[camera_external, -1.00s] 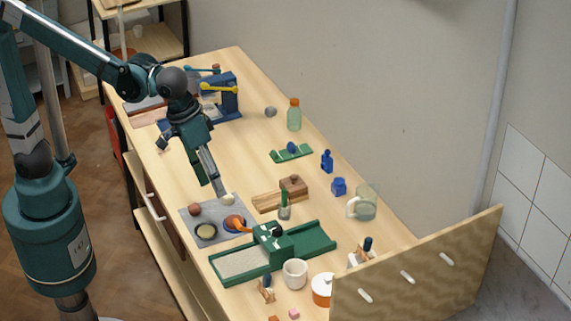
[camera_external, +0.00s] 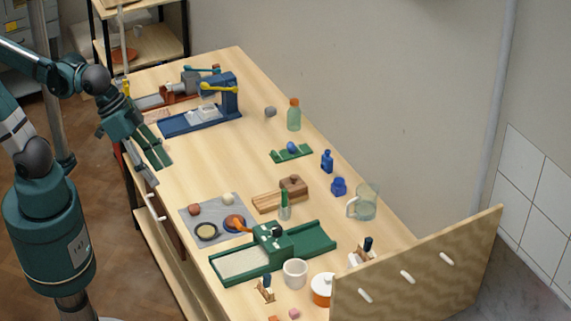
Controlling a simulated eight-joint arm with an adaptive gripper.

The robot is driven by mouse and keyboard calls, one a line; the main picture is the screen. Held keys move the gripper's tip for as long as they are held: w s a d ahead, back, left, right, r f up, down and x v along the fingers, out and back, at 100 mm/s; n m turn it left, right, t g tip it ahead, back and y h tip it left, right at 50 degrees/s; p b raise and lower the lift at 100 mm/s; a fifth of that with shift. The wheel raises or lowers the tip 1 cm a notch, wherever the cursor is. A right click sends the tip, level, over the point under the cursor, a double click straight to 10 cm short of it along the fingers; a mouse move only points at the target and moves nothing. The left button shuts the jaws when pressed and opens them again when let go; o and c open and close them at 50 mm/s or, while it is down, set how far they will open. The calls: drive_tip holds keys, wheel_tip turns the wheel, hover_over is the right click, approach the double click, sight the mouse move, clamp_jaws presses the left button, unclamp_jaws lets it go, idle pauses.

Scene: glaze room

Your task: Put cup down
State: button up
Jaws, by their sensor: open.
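A white cup (camera_external: 295,273) stands upright on the table, just in front of the green sliding tool (camera_external: 275,250). Nothing is holding it. My gripper (camera_external: 162,173) is open and empty at the table's left edge, well away from the cup. Its two fingers are spread and point down and to the right.
A grey mat (camera_external: 212,236) holds several small round items. A lidded orange-and-white pot (camera_external: 323,290) stands right of the cup. A glass jug (camera_external: 363,202) and blue bottles stand near the wall. A wooden panel (camera_external: 420,265) rises at front right.

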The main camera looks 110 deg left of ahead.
drive_tip(key=s+f+m+t, duration=0.1)
drive_tip(key=s+f+m, duration=0.1)
drive_tip(key=s, duration=0.3)
drive_tip(key=shift+s+d+m, duration=0.25)
drive_tip(key=shift+s+m, duration=0.05)
